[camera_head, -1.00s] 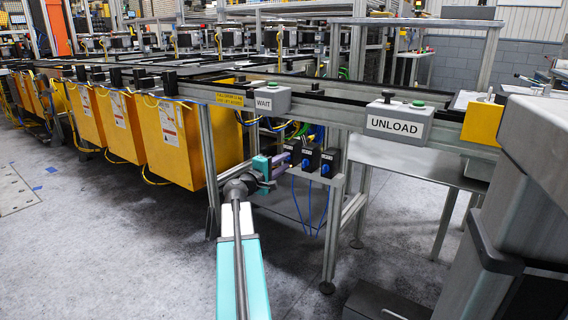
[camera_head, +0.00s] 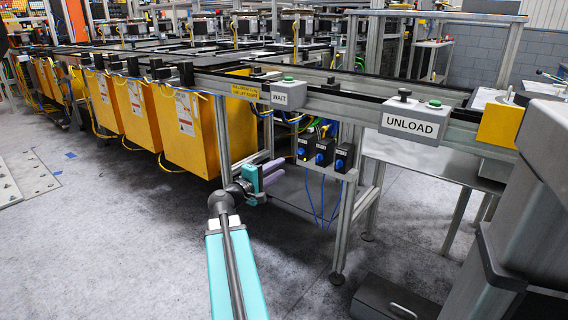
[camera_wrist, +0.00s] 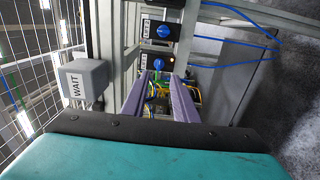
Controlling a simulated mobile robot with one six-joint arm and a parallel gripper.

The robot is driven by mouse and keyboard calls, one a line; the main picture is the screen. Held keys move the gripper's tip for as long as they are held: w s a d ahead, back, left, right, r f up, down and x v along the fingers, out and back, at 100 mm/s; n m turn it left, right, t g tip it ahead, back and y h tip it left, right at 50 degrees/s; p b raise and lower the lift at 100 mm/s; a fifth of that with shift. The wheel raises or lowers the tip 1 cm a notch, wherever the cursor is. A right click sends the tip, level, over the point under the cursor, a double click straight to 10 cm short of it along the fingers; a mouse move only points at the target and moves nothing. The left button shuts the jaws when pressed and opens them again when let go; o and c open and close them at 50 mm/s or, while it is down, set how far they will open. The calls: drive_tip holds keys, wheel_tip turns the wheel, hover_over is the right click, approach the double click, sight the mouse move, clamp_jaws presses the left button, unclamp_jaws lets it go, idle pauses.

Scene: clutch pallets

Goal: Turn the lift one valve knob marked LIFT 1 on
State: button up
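Three small black valve boxes with blue knobs hang in a row under the conveyor frame: a left box (camera_head: 305,148), a middle box (camera_head: 324,153) and a right box (camera_head: 344,157). One blue knob (camera_wrist: 159,64) shows just beyond the fingertips, and another knob (camera_wrist: 164,31) farther up. The third is not visible there.
A WAIT button box (camera_head: 288,95) and an UNLOAD button box (camera_head: 415,122) sit on the frame above. Metal frame legs (camera_head: 345,225) stand right of my gripper. Blue hoses (camera_head: 316,200) hang below the boxes. Yellow bins (camera_head: 190,130) stand at left; the front floor is open.

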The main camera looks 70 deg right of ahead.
drive_tip(key=shift+v, duration=0.8)
